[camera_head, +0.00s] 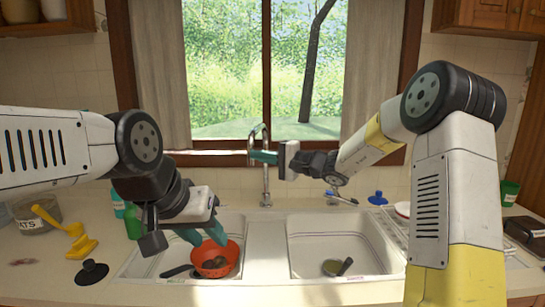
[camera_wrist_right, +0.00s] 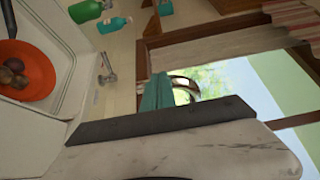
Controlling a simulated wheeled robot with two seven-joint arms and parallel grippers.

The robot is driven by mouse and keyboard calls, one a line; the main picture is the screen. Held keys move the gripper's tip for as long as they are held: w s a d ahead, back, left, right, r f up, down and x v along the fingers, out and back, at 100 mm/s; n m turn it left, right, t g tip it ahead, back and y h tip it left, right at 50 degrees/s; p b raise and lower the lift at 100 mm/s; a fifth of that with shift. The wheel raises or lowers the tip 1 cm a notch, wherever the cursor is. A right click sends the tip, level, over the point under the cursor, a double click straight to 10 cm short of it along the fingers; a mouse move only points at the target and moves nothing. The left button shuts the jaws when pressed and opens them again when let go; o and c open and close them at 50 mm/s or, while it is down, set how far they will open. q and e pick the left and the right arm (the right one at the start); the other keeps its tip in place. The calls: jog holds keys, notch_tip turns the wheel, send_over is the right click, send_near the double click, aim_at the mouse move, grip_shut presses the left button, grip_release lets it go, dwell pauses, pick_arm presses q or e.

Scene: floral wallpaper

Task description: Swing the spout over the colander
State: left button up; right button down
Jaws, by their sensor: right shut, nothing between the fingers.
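The tap (camera_head: 265,185) stands behind the divider between the two sinks. Its arched spout (camera_head: 259,129) shows just above my right gripper's fingers and also in the right wrist view (camera_wrist_right: 188,82). My right gripper (camera_head: 264,157) is shut and empty, its teal fingers close to the spout; I cannot tell whether they touch it. The fingers also show in the right wrist view (camera_wrist_right: 156,92). The orange colander (camera_head: 228,254) sits in the left sink with brown round items inside, also in the right wrist view (camera_wrist_right: 40,52). My left gripper (camera_head: 204,232) appears open and empty, just above the colander.
Left on the counter are a yellow tool (camera_head: 75,240), a black lid-like object (camera_head: 92,271) and green bottles (camera_head: 132,222). A blue-topped item (camera_head: 378,198) and a green cup (camera_head: 510,192) stand right. The window is behind the tap.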

jog(key=s+a+x, duration=0.1)
jog(key=s+x, duration=0.1)
jog(key=x, duration=1)
jog(key=shift+s, duration=0.15)
jog(key=shift+d, duration=0.15)
dwell(0.6)
